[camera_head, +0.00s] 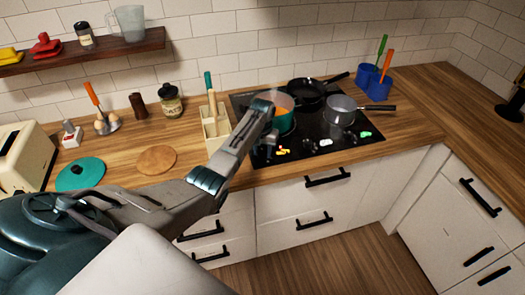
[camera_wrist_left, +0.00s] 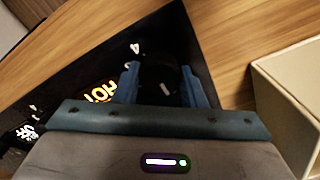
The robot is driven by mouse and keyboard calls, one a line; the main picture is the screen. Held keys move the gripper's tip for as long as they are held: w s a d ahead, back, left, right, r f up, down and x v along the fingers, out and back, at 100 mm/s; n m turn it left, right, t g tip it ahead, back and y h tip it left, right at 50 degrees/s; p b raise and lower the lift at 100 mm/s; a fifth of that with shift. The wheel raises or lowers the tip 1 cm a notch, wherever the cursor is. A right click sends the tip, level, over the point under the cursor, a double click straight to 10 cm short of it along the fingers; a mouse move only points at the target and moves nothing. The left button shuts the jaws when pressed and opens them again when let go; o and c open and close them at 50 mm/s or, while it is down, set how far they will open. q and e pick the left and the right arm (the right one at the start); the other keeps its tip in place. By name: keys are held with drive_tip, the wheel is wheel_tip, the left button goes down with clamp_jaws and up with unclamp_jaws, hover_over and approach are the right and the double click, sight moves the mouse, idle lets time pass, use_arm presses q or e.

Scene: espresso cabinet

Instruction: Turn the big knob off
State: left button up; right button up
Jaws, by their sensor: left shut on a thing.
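The big knob (camera_wrist_left: 158,74) is a dark round knob with a short white mark, at the corner of the black cooktop in the left wrist view. My left gripper (camera_wrist_left: 168,88) is shut on it, with one blue finger on each side. Glowing orange "HOT" lettering (camera_wrist_left: 100,92) and a white "Off" label (camera_wrist_left: 27,131) show on the black glass nearby. In the head view my left gripper (camera_head: 266,141) is low at the front left of the cooktop (camera_head: 310,148), and the arm hides the knob there. My right gripper is not in view.
A teal pot (camera_head: 286,124) with orange contents stands close behind my gripper. A black pan (camera_head: 308,91) and a grey saucepan (camera_head: 341,110) stand farther right. A cream utensil box (camera_head: 214,130) is just left of the arm. Counter at far right is mostly clear.

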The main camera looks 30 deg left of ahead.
sight(263, 151)
use_arm(q)
drive_tip(key=o, duration=0.9)
drive_tip(key=shift+o, duration=0.4)
drive_tip(key=shift+r, duration=0.1)
drive_tip(key=shift+r, duration=0.25)
wheel_tip(263, 151, up, 10)
drive_tip(key=b, duration=0.3)
drive_tip(key=shift+r+b, duration=0.15)
drive_tip(key=shift+b, duration=0.15)
